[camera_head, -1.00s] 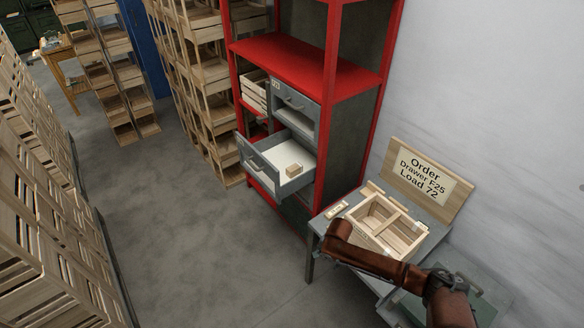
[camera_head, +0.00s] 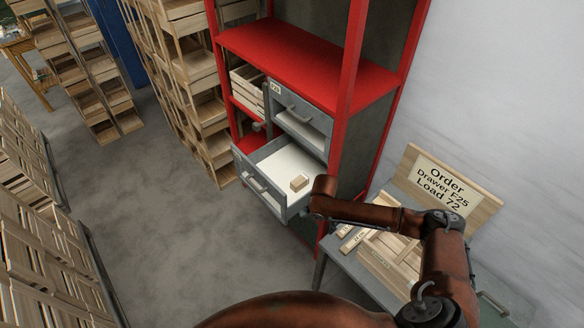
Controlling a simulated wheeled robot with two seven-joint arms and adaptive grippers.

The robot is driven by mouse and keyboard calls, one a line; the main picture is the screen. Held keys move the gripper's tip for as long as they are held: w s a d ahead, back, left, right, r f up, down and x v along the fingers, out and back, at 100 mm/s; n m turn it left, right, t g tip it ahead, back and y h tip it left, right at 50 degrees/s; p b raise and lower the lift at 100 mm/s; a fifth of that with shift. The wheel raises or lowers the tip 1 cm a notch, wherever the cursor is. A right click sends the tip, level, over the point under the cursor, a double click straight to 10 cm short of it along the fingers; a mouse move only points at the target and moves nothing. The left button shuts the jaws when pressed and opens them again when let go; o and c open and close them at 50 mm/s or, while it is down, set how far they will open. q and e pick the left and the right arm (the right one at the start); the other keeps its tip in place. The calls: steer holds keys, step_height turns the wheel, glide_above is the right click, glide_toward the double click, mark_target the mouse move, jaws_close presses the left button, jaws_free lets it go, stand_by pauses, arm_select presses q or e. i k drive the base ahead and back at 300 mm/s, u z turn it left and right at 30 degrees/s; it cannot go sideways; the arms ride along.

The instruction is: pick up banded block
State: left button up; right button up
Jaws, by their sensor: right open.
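A small light-wood block (camera_head: 299,184) lies on the white floor of the open grey drawer (camera_head: 262,190), toward its right side. I take it as the banded block; a band cannot be made out at this size. My right arm reaches in from the lower right, over the table. My right gripper (camera_head: 308,213) is at the arm's end by the drawer's right front corner, mostly hidden and small in view. It is open and apart from the block. My left gripper is not in view.
The red shelf's upright (camera_head: 345,130) stands close behind my right arm. Another grey drawer (camera_head: 300,122) sits above the open one. A wooden crate (camera_head: 385,262) on the table (camera_head: 345,268) is partly covered by my arm. An order sign (camera_head: 440,190) stands behind it.

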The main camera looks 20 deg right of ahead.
mark_target(302, 181)
steer(key=i, duration=0.95)
